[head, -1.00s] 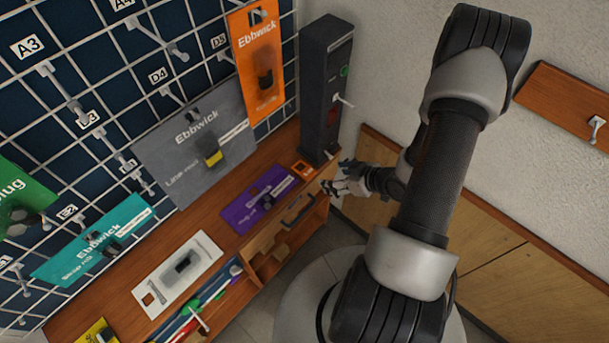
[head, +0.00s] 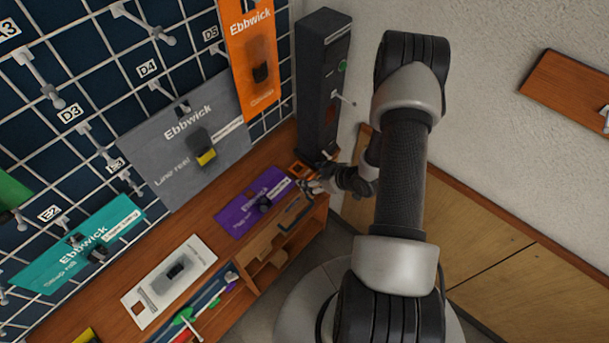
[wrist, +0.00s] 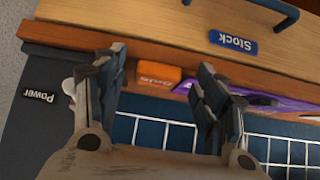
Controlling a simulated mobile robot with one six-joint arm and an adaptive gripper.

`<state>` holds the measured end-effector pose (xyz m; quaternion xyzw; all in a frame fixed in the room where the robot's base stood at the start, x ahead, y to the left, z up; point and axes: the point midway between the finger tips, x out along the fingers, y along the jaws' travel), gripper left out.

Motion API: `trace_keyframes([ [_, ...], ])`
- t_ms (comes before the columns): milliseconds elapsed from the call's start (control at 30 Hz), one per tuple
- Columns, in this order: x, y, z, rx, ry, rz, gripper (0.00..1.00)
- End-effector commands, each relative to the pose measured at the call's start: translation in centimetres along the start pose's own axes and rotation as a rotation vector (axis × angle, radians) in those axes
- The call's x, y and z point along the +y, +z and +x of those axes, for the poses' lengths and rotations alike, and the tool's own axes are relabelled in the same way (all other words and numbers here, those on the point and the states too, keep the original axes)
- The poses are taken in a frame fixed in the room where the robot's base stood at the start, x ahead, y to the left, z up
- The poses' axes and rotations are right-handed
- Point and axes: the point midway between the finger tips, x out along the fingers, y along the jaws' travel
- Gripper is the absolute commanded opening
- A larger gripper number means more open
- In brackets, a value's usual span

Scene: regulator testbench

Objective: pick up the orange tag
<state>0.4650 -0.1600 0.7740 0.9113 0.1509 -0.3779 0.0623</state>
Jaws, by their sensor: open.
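The orange tag (wrist: 158,77) is a small flat orange piece with pale writing in the wrist view, lying on the wooden bench top near its edge. In the head view a small orange square (head: 299,169) lies at the foot of the dark column, partly hidden by my gripper. My gripper (head: 311,185) is at the bench's front right corner, right beside it. In the wrist view my gripper (wrist: 161,72) has its two fingers spread, with the tag showing between them. Nothing is held. I cannot tell the exact gap to the tag.
The dark power column (head: 322,95) stands right behind the tag. A purple card (head: 252,203) lies to the left on the bench. A drawer front with a blue Stock label (wrist: 233,42) is close below. A grid wall (head: 85,95) with hanging cards rises behind.

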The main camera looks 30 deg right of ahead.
Motion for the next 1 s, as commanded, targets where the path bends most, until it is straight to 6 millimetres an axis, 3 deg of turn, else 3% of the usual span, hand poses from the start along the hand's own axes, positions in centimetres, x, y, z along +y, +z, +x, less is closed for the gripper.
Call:
trace_keyframes([
  [133,0.05,-0.07,-0.12,0.000,0.001,0.000,0.65],
  [800,0.05,-0.06,-0.14,0.000,0.001,0.000,0.21],
  [1000,0.05,-0.08,-0.14,0.000,0.001,0.000,0.21],
])
